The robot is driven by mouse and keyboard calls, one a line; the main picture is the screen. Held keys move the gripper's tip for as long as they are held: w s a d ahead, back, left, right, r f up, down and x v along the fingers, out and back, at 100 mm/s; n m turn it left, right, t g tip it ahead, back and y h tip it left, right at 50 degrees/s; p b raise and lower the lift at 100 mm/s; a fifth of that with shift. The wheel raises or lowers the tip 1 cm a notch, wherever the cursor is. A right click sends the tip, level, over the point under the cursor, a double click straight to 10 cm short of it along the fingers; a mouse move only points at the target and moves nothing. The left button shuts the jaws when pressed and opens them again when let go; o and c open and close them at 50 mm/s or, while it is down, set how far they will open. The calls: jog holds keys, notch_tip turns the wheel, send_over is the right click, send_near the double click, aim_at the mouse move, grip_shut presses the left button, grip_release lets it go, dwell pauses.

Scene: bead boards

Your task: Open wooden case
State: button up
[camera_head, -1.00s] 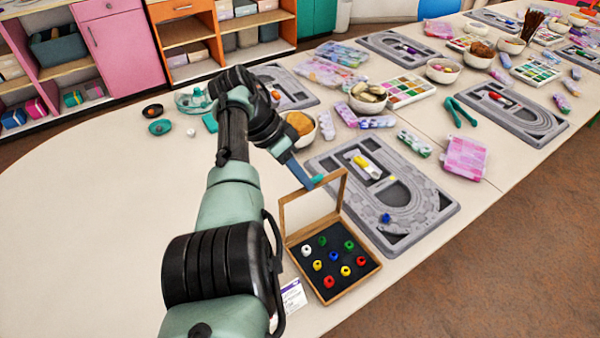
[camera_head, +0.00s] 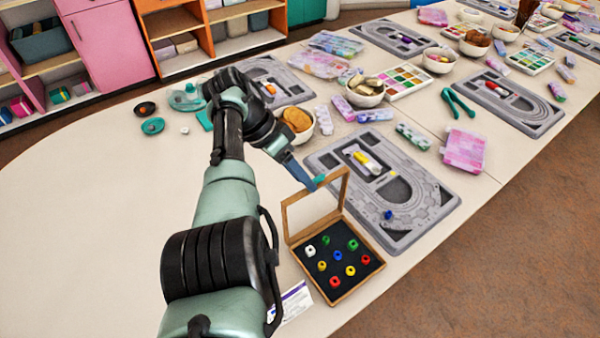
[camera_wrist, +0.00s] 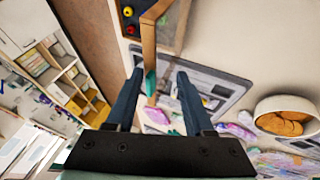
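The wooden case (camera_head: 357,283) stands near the table's front edge in the head view, with colored beads on its dark inside. Its lid (camera_head: 347,195), a wooden frame with a clear pane, stands raised at the back, so the case is open. My gripper (camera_head: 316,183) is at the lid's top edge, on the far side from the beads. In the wrist view my gripper (camera_wrist: 160,76) has its two blue fingers apart, with the lid's wooden edge (camera_wrist: 149,45) just ahead of and between them. I cannot tell whether a finger touches the lid.
A grey bead board (camera_head: 421,228) lies right beside the case. A bowl (camera_head: 303,132) of brown pieces is behind my gripper. A white label card (camera_head: 292,303) lies left of the case.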

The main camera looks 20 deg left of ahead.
jog(key=shift+r, duration=0.15)
jog(key=v, duration=1.2)
jog(key=shift+s+a+r+b, duration=0.15)
jog(key=shift+a+r+b, duration=0.15)
